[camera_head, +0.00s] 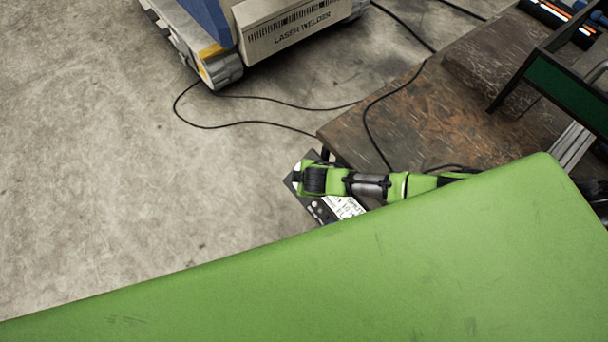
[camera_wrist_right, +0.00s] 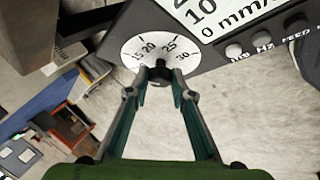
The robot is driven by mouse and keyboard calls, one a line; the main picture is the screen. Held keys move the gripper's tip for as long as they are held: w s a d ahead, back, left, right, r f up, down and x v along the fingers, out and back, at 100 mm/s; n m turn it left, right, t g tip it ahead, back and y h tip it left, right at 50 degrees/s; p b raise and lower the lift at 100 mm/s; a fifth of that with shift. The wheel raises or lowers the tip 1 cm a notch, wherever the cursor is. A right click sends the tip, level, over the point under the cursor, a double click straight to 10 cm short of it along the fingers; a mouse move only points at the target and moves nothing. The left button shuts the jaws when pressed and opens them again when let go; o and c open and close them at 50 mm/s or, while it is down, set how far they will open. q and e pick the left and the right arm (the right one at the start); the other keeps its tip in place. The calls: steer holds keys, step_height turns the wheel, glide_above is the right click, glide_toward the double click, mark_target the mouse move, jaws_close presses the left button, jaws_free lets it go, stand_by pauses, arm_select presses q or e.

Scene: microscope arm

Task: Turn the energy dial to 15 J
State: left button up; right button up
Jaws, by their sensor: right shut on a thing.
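The energy dial (camera_wrist_right: 133,50) shows in the right wrist view as a white round scale marked 15, 20, 25 and 30 on a dark panel. My right gripper (camera_wrist_right: 160,72) is shut on the small dark knob at the scale's lower edge, between its teal fingers. The fingers cover most of the knob, and I cannot read its exact setting. In the head view, my green and black right arm lies over the control panel (camera_head: 345,207), hiding most of the dial. My left gripper is not in view.
A white label with large print (camera_wrist_right: 215,15) and small knobs (camera_wrist_right: 265,40) sit right of the dial. A worn table (camera_head: 400,120) stands behind the panel. A laser welder (camera_head: 300,28) stands on the floor, with loose black cables. A large green surface fills the head view's foreground.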

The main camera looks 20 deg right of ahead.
stand_by(0.4)
steer(key=o, duration=1.1)
steer(key=v, duration=1.2)
steer(key=shift+s+f, duration=0.1)
steer(key=shift+s, duration=0.05)
